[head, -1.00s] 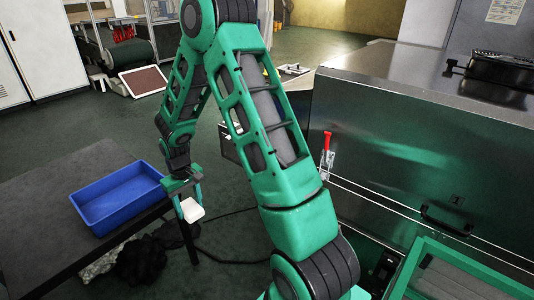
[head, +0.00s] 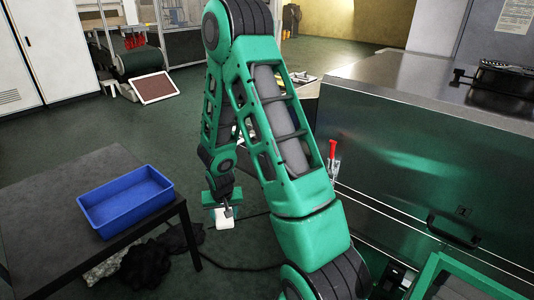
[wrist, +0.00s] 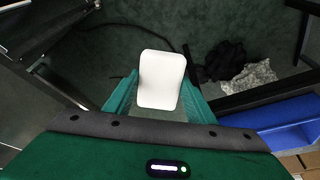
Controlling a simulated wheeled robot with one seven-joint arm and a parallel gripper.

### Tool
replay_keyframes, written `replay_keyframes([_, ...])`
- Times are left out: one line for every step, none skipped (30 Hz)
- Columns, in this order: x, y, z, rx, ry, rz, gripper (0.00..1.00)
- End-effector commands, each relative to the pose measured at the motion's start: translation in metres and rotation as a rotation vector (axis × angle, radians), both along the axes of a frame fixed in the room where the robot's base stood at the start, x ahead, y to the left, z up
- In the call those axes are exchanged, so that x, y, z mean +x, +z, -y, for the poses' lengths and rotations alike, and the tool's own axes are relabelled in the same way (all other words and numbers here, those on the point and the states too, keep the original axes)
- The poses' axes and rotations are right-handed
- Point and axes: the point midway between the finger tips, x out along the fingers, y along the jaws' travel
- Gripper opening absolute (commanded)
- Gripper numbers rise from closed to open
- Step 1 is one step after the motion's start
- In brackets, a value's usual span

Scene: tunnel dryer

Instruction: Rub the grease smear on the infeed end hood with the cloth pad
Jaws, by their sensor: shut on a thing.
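My gripper (head: 224,210) is shut on a white cloth pad (head: 225,219), held in the air to the right of the dark table. The pad also shows in the wrist view (wrist: 161,79) as a pale block between the green fingers. The steel hood (head: 420,165) of the machine stands at the right, apart from the pad, with my arm crossing in front of part of it. I cannot make out a grease smear on the faces in view.
A blue tray (head: 127,222) sits on the dark table (head: 50,205) at the left. Dark cloth (head: 147,268) and a cable (head: 240,266) lie on the floor. A red-handled clamp (head: 332,150) and a black handle (head: 453,230) stick out from the machine. Open floor lies behind my arm.

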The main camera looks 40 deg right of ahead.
Motion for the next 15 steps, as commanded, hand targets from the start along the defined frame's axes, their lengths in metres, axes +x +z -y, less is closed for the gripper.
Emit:
replay_keyframes([-0.008,-0.003,0.012,-0.029,-0.07,0.038,0.32])
replay_keyframes([-0.011,-0.003,0.02,-0.048,-0.116,0.068,0.32])
replay_keyframes([-0.013,-0.003,0.03,-0.075,-0.17,0.1,0.32])
replay_keyframes([-0.015,-0.003,0.036,-0.092,-0.208,0.126,0.32])
replay_keyframes([-0.016,-0.003,0.042,-0.113,-0.243,0.144,0.32])
replay_keyframes([-0.018,-0.001,0.051,-0.139,-0.29,0.174,0.32])
replay_keyframes([-0.02,0.0,0.056,-0.159,-0.321,0.191,0.32])
replay_keyframes([-0.021,0.001,0.062,-0.179,-0.353,0.209,0.32])
replay_keyframes([-0.023,0.003,0.069,-0.207,-0.391,0.236,0.32])
replay_keyframes([-0.024,0.004,0.074,-0.229,-0.423,0.249,0.32])
replay_keyframes([-0.025,0.006,0.079,-0.252,-0.452,0.266,0.32])
replay_keyframes([-0.027,0.009,0.086,-0.281,-0.489,0.291,0.32])
replay_keyframes([-0.028,0.01,0.091,-0.306,-0.52,0.303,0.32])
replay_keyframes([-0.03,0.013,0.097,-0.332,-0.55,0.32,0.32])
replay_keyframes([-0.031,0.017,0.104,-0.368,-0.587,0.343,0.32])
